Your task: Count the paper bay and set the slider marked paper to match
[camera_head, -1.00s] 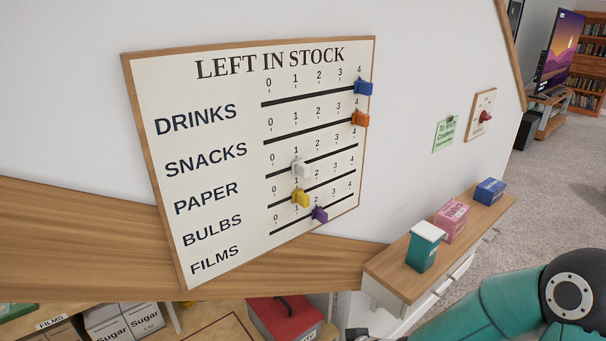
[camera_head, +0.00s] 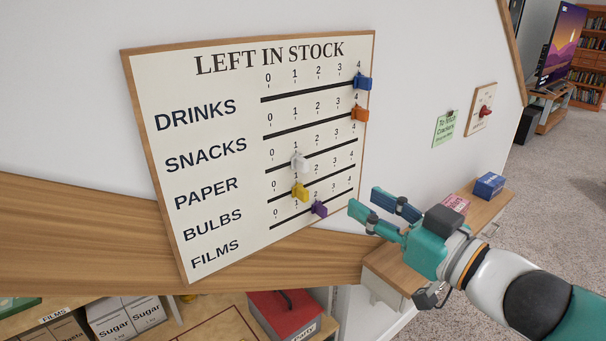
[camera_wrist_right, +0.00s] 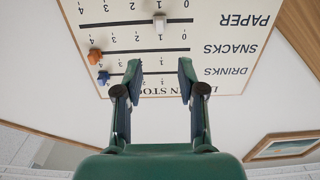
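The stock board (camera_head: 205,85) hangs on the wall and has rows for drinks, snacks, paper, bulbs and films. The white paper slider (camera_head: 299,161) sits at about 1 on its row; it also shows in the right wrist view (camera_wrist_right: 159,21). The blue drinks slider (camera_head: 362,83) and orange snacks slider (camera_head: 360,114) are at 4. The yellow bulbs slider (camera_head: 300,192) is near 1, the purple films slider (camera_head: 319,208) near 2. My right gripper (camera_head: 367,208) is open and empty, right of the board's lower corner. My left gripper is not in view. The paper bay cannot be made out.
A wooden-topped shelf unit (camera_head: 485,207) stands at the right, with a blue box (camera_head: 489,186) and a pink box (camera_head: 456,203) on it. Below the board are sugar packs (camera_head: 125,315) and a red box (camera_head: 283,312).

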